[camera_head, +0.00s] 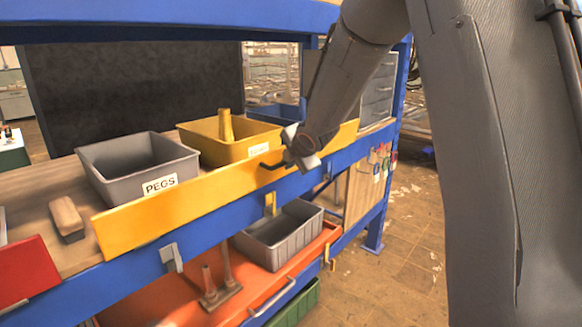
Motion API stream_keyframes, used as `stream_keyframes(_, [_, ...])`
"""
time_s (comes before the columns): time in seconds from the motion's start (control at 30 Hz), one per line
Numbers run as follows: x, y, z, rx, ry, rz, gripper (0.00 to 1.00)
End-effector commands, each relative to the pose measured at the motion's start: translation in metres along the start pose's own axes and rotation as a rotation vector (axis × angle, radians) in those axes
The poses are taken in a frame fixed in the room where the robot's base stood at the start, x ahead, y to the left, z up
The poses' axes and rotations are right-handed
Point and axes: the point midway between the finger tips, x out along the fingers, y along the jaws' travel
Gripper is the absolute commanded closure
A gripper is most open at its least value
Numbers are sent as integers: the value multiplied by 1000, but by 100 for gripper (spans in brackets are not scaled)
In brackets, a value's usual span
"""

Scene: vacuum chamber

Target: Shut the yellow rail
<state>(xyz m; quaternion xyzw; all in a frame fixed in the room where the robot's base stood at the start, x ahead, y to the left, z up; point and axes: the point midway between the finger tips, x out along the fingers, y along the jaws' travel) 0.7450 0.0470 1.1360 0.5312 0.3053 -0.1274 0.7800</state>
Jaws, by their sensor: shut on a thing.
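The yellow rail (190,196) is a long, flat board standing on edge along the front of the upper shelf. A dark handle (268,164) sticks out from its face, right of the middle. My gripper (288,158) reaches down from the upper right and is shut on the handle. The gripper's body and my arm cover part of the rail there, and the fingertips are small and partly hidden.
Behind the rail stand a grey bin (135,158) marked PEGS and a yellow bin (205,143). A brown block (67,217) and a red rail (28,272) are at the left. Grey and yellow catches sit on the blue beam (215,232). Open floor lies at the right.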

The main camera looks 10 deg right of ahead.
Motion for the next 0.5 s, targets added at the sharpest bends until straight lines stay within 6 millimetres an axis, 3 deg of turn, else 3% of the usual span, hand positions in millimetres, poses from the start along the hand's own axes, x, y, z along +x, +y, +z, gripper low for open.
stream_keyframes(0.5, [4,15,-2,2,1,4,100])
